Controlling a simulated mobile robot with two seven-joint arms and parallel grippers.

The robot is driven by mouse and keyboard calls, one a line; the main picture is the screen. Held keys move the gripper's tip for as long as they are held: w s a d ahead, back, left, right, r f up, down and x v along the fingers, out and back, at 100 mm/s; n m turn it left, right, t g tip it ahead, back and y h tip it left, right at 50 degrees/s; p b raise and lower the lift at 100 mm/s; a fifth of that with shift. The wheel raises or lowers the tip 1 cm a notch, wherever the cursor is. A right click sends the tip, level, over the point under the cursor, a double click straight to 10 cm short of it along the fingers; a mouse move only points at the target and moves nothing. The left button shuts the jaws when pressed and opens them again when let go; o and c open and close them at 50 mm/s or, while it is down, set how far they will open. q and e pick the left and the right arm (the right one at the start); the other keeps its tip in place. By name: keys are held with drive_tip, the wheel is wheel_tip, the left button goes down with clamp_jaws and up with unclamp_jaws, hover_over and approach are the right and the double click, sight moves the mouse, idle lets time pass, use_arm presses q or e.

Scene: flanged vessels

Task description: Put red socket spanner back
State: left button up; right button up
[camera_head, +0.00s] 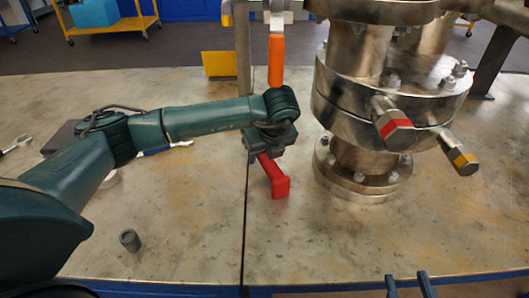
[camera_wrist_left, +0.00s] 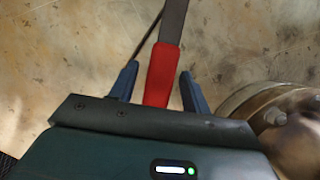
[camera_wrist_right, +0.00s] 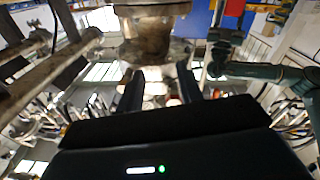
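The red socket spanner has a red handle (camera_head: 276,179) and shows beside the vessel's foot in the head view. In the left wrist view its red grip (camera_wrist_left: 161,76) lies between my fingers, with a grey shaft running up out of view. My left gripper (camera_head: 264,150) is open around the grip, with gaps on both sides. The spanner's far end is hidden by my left arm in the head view. My right gripper (camera_head: 407,286) is at the bottom edge of the head view; its fingers (camera_wrist_right: 160,88) are apart and empty in the right wrist view.
The flanged vessel (camera_head: 360,100) stands right of my left gripper, with red (camera_head: 396,128) and yellow (camera_head: 463,160) hex ends sticking out. An orange-handled tool (camera_head: 276,60) hangs upright behind. The front middle of the table (camera_head: 200,235) is clear.

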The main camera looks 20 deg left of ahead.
use_arm(q)
drive_tip(key=shift+o, duration=0.2)
use_arm(e)
drive_tip(key=shift+r, duration=0.1)
use_arm(q)
drive_tip(key=shift+r, duration=0.3)
drive_tip(key=s+d, duration=0.2)
drive_tip(key=d, duration=0.1)
drive_tip(key=s+d+p, duration=0.1)
drive_tip(key=s+d, duration=0.2)
drive_tip(key=s+d+p, duration=0.1)
drive_tip(key=s+d, duration=0.2)
drive_tip(key=shift+s+d+r, duration=0.15)
drive_tip(key=shift+r, duration=0.15)
use_arm(e)
drive_tip(key=shift+d+f+m+g+h, duration=0.25)
drive_tip(key=shift+d+m+g+h, duration=0.25)
drive_tip(key=shift+g+h, duration=0.15)
use_arm(q)
drive_tip(key=shift+s, duration=0.1)
use_arm(e)
drive_tip(key=shift+r, duration=0.1)
